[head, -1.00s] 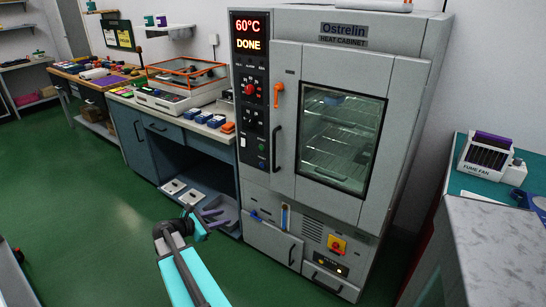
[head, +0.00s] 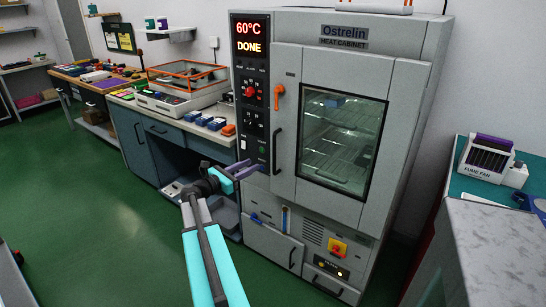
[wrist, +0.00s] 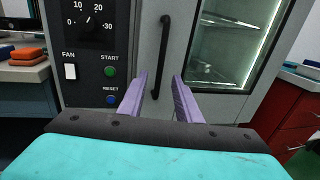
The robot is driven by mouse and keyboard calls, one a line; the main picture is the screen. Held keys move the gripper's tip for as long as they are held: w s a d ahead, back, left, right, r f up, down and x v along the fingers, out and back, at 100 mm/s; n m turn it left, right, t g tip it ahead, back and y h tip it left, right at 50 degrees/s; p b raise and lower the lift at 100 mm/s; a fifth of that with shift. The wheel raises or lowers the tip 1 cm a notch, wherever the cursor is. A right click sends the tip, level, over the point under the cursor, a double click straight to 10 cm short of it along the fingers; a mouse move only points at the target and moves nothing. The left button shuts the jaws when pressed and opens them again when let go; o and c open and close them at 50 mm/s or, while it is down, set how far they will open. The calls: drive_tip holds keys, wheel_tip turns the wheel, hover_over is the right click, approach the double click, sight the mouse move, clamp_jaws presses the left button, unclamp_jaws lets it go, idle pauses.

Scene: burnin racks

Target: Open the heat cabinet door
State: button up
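The heat cabinet (head: 345,60) is grey, with a display reading 60°C DONE. Its door (head: 285,185) with a lit window is shut. An orange lever (head: 278,96) points up beside a black vertical bar handle (head: 276,150). My gripper (head: 256,170) is open and empty, its purple fingers just left of the handle's lower end in the head view. In the wrist view the handle (wrist: 162,50) shows between and beyond the fingertips (wrist: 160,76). I cannot tell the exact gap. The lever is out of the wrist view.
A control panel (wrist: 92,45) with a dial, fan switch, and green and blue buttons is left of the door. A bench (head: 165,118) with blue and orange blocks stands left. A counter (head: 500,240) stands right. Green floor is open at left.

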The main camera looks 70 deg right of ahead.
drive_tip(key=p, duration=0.1)
hover_over(274, 171)
drive_tip(key=shift+w+d, duration=0.15)
drive_tip(key=shift+d, duration=0.3)
idle(0.4)
